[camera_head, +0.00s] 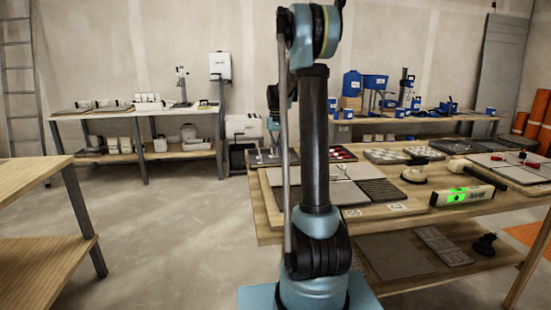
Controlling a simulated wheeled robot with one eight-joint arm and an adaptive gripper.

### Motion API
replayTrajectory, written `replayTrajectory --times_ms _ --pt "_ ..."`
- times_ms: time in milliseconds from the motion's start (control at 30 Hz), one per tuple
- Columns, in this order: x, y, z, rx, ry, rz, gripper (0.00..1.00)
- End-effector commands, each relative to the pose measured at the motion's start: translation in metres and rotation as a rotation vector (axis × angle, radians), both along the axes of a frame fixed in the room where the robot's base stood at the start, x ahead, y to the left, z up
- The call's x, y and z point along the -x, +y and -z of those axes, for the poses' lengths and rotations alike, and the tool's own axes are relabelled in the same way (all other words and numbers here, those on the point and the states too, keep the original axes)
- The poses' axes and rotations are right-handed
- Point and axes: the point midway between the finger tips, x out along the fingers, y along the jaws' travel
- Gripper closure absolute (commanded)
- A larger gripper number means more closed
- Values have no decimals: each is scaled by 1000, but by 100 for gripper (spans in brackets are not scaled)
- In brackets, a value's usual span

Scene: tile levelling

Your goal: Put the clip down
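My arm stands upright in the middle of the view, and its upper links run out of the top edge. I cannot make out a single clip for certain. Small red pieces (501,156) lie on the tiles at the right of the wooden workbench (408,212). A thin light-coloured object (309,168) lies on the grey tiles (338,190) just beside my arm. Part of the bench's left side is hidden behind my arm.
A level with a green display (466,193) and a round suction cup (414,174) rest on the bench. A tray of red and white pieces (341,153) is at its back left. Another wooden table (30,178) stands at left. Open floor (170,230) lies between.

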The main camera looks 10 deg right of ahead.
Motion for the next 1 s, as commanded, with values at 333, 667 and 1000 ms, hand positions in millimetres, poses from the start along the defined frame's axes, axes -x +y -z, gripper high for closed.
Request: replayTrajectory --times_ms 333,667,1000 --pt "0 0 34 0 0 0 100" --pt "0 0 34 0 0 0 79" --pt "0 0 34 0 0 0 75"
